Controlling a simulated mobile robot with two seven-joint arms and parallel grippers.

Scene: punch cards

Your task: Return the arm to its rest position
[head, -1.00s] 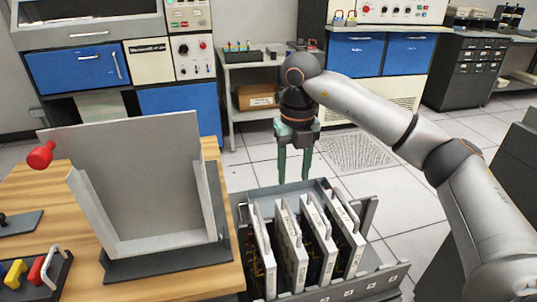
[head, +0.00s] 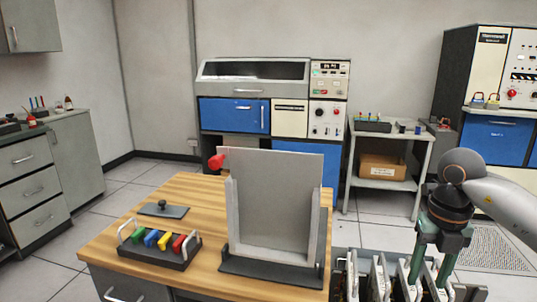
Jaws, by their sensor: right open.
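My right arm comes in from the right edge of the head view. Its gripper (head: 431,272) points down, with its two green-grey fingers apart and nothing seen between them. The fingers overlap the white punch card modules (head: 379,278) standing upright in a rack at the lower right. I cannot tell whether the fingers touch them. The lower part of the rack is cut off by the frame. My left gripper is not in view.
A wooden-topped table (head: 205,272) carries a grey upright panel stand (head: 275,205) with a red knob (head: 216,161), a tray of coloured handles (head: 160,250) and a small dark plate (head: 163,210). Cabinets, consoles and a shelf cart with a cardboard box (head: 383,168) stand behind.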

